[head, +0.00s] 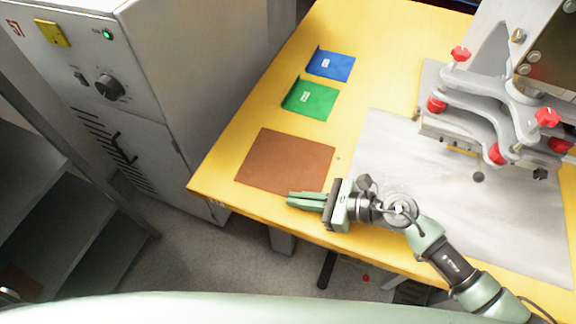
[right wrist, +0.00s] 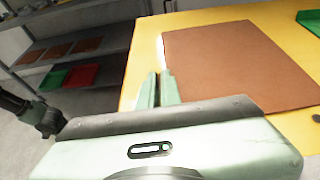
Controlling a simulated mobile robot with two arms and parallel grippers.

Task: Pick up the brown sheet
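The brown sheet (head: 285,160) lies flat on the yellow table near its front left corner. It also fills much of the upper right of the right wrist view (right wrist: 235,65). My right gripper (head: 289,201) is at the sheet's front edge, with its fingers pointing left along the table's front side. In the right wrist view its two fingers (right wrist: 158,75) are close together, with the sheet just to their right. Nothing shows clearly between them. The gripper covers part of the sheet's front right edge. My left gripper does not show clearly.
A green sheet (head: 311,99) and a blue sheet (head: 331,65) lie behind the brown one. A grey metal plate (head: 400,150) and a machine with red knobs (head: 500,110) stand to the right. A grey cabinet (head: 150,90) stands left. Shelves (right wrist: 75,50) hold several coloured sheets.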

